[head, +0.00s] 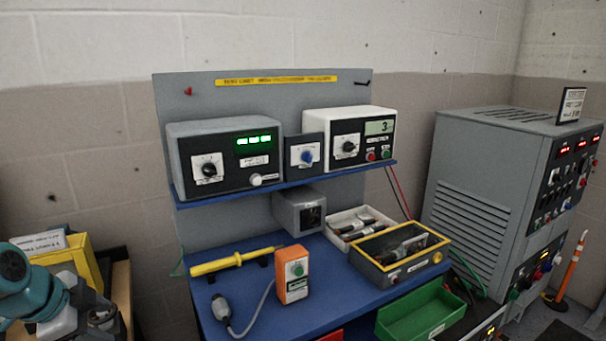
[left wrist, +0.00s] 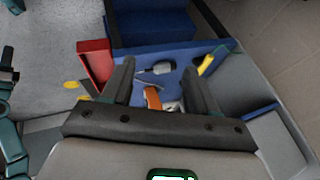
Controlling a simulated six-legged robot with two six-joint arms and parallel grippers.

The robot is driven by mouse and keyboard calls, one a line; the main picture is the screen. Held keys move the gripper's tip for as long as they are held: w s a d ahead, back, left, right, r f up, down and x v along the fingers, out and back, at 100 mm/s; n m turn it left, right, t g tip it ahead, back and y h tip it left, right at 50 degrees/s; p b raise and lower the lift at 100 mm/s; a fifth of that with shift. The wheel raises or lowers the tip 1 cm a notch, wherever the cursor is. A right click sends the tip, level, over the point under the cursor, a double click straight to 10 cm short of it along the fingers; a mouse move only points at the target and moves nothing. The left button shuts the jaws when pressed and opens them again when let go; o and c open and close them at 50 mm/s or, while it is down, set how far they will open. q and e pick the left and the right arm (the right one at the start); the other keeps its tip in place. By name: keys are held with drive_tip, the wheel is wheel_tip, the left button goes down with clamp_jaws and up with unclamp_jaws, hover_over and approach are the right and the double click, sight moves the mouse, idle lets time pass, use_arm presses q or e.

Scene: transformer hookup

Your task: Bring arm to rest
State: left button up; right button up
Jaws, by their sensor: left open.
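My left arm's teal links (head: 35,285) show at the lower left edge of the head view; its fingertips cannot be made out there. In the left wrist view my left gripper (left wrist: 159,66) has its two dark fingers spread apart with nothing held between them. Beyond the fingers lie the blue bench top (left wrist: 180,58), the grey plug (left wrist: 160,68) and the orange box (left wrist: 152,97). The orange box (head: 293,275) stands upright on the bench in the head view, its cable running to the grey plug (head: 221,308). My right gripper is in neither view.
A yellow probe (head: 235,261) lies across two supports on the bench. Instruments (head: 225,155) stand on the shelf above. A yellow-rimmed box (head: 400,257) and a green bin (head: 425,312) are at the right. A yellow bin (head: 75,262) stands near my left arm.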

use_arm(q)
drive_tip(key=d+f+n+g, duration=0.15)
drive_tip(key=d+f, duration=0.25)
drive_tip(key=f, duration=0.4)
drive_tip(key=d+f+n+h, duration=0.1)
drive_tip(key=d+f+n, duration=0.2)
drive_tip(key=d+f, duration=0.35)
drive_tip(key=d+f+n+g, duration=0.1)
drive_tip(key=d+f+n, duration=0.1)
drive_tip(key=f, duration=0.8)
drive_tip(key=s+d+f+n+g, duration=0.1)
drive_tip(key=s+d+f+n, duration=0.3)
drive_tip(key=s, duration=0.6)
drive_tip(key=s+d+f+n+g+h, duration=0.1)
drive_tip(key=s+d+f+n, duration=0.3)
drive_tip(key=s+d+f, duration=0.5)
wheel_tip(320, 180, down, 2)
drive_tip(key=shift+s+d+f+g+p, duration=0.2)
drive_tip(key=shift+s+g+p, duration=0.3)
drive_tip(key=shift+s, duration=0.35)
drive_tip(key=shift+w+a, duration=0.1)
drive_tip(key=c, duration=0.4)
